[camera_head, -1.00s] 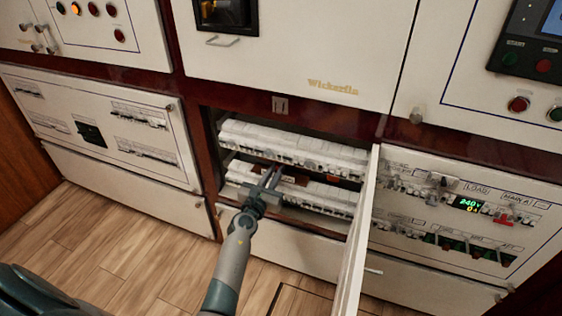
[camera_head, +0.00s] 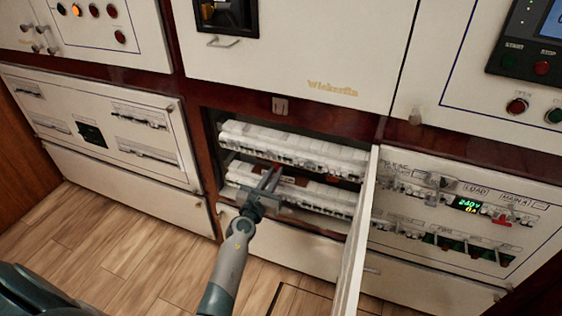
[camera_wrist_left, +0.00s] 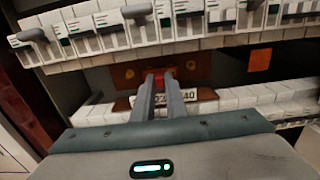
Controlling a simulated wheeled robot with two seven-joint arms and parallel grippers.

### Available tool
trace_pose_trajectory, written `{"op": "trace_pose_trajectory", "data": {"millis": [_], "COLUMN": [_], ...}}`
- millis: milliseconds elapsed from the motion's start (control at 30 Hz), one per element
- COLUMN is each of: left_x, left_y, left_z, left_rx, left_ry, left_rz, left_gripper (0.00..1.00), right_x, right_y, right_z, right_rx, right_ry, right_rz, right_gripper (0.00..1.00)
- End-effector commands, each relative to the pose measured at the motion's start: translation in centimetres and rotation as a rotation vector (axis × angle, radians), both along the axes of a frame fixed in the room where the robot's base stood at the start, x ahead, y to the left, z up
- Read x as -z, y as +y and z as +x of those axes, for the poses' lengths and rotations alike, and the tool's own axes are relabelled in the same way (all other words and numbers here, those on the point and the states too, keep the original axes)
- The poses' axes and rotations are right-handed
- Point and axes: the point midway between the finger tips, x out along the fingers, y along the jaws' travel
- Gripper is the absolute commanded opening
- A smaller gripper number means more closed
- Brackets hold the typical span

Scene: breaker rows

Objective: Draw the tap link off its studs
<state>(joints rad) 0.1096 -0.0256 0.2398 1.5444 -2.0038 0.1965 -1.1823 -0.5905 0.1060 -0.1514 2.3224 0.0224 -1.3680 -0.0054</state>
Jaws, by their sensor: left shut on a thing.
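My left gripper (camera_head: 271,178) reaches into the open breaker cabinet, between its upper and lower breaker rows. In the left wrist view its two grey fingers (camera_wrist_left: 158,84) are close together, shut on a small red piece that I take to be the tap link (camera_wrist_left: 158,77). Only a bit of the red piece shows between the fingertips. Behind it is a brown plate (camera_wrist_left: 190,66) with round dark spots. Whether the link still sits on its studs is hidden by the fingers. My right gripper is not in view.
The upper breaker row (camera_head: 290,147) runs just above the fingers, and the lower row (camera_head: 320,197) lies below. A numbered label (camera_wrist_left: 206,94) is partly hidden by the fingers. The open cabinet door (camera_head: 356,240) stands to the right of my arm.

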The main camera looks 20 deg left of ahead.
Motion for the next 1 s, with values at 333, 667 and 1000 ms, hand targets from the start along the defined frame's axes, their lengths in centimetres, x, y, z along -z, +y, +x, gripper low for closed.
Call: {"op": "trace_pose_trajectory", "data": {"millis": [333, 667, 1000], "left_x": [-0.1, 0.0, -0.1], "left_y": [-0.1, -0.1, -0.2], "left_z": [-1.2, -2.3, -2.7], "left_rx": [0.000, 0.000, 0.000], "left_ry": [0.000, 0.000, -0.001], "left_rz": [0.000, 0.000, 0.000], "left_gripper": [0.00, 0.00, 0.00], "right_x": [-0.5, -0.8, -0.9], "right_y": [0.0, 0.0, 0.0], "right_z": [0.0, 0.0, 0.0], "right_rx": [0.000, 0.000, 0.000], "right_ry": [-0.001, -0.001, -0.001], "right_rz": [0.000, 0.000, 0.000], "right_gripper": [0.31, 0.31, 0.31]}}
